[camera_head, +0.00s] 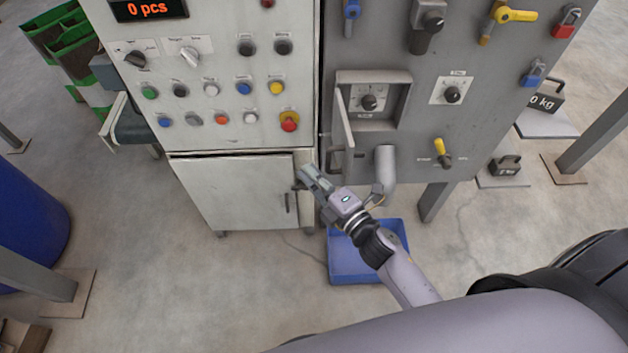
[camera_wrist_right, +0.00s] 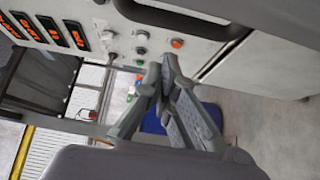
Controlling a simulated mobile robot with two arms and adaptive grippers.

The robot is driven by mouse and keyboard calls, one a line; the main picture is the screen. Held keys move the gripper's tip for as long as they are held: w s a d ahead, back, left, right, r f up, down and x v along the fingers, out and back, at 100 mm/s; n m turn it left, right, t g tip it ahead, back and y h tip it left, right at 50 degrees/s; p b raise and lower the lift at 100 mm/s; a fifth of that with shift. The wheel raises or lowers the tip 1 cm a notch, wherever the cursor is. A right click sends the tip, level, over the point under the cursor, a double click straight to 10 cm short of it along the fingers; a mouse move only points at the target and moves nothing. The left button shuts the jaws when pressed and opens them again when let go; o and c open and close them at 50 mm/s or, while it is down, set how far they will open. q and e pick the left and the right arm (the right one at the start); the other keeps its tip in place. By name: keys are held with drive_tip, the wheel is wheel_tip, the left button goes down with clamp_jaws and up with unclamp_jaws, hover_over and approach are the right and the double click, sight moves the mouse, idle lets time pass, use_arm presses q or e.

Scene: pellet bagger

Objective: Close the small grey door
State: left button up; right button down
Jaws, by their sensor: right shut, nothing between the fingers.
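The small grey door (camera_head: 344,118) stands open at the left side of a recessed box (camera_head: 392,100) in the grey panel. It sticks out toward me, and a dial (camera_head: 369,102) shows inside the box. My right gripper (camera_head: 304,174) is shut and empty, below and to the left of the door, in front of the gap between the white cabinet and the grey panel. It is apart from the door. In the right wrist view the gripper's fingertips (camera_wrist_right: 166,65) are together, and I cannot make out the door there. My left gripper is not in view.
The white cabinet (camera_head: 225,130) with buttons and a larger lower door (camera_head: 235,190) stands at the left. A grey pipe (camera_head: 385,170) sticks out below the box, close to my right wrist. A blue tray (camera_head: 355,268) is on the floor. Yellow handles and padlocks are on the panel's right.

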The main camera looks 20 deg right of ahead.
drive_tip(key=shift+s+d, duration=0.1)
drive_tip(key=shift+d, duration=1.05)
